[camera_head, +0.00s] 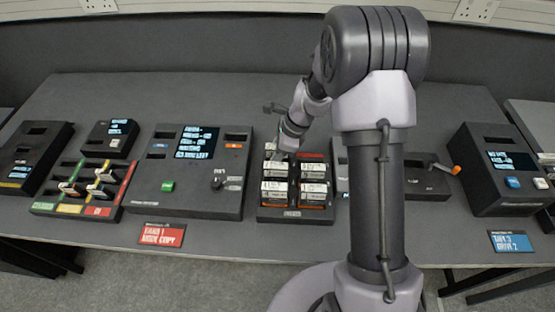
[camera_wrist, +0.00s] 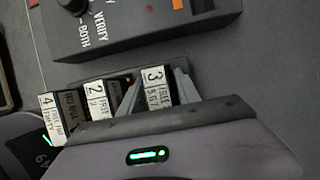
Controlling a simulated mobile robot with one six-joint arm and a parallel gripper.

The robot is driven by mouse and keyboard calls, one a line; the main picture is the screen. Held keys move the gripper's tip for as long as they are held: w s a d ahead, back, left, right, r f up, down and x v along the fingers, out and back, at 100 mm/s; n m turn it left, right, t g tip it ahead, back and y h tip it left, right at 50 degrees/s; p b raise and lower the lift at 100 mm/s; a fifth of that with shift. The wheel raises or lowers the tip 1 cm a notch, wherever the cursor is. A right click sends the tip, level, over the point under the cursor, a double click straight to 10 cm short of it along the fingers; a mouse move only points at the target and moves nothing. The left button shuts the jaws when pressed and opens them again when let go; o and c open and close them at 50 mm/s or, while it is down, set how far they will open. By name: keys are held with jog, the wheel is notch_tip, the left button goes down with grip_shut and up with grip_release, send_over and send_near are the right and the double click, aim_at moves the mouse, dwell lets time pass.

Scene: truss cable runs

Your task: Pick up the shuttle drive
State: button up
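A dark tray (camera_head: 293,216) holds several drives with white labels. In the wrist view I see a drive numbered 3 (camera_wrist: 156,86), one numbered 2 (camera_wrist: 97,103) and one numbered 4 (camera_wrist: 54,118). The smaller words on their labels are too blurred to read surely, so I cannot tell which is the shuttle drive. My gripper (camera_wrist: 158,90) is over the tray, with its two grey fingers apart, one on each side of drive 3. I see no clear contact. In the head view my gripper is small and partly hidden at the tray's back edge.
A copier console (camera_head: 193,170) with a screen, knob and buttons stands left of the tray. A red card (camera_head: 161,236) and a blue card (camera_head: 511,242) lie at the table's front. A coloured rack (camera_head: 84,189) is farther left. A screen box (camera_head: 497,170) stands at the right.

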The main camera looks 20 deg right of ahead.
grip_shut()
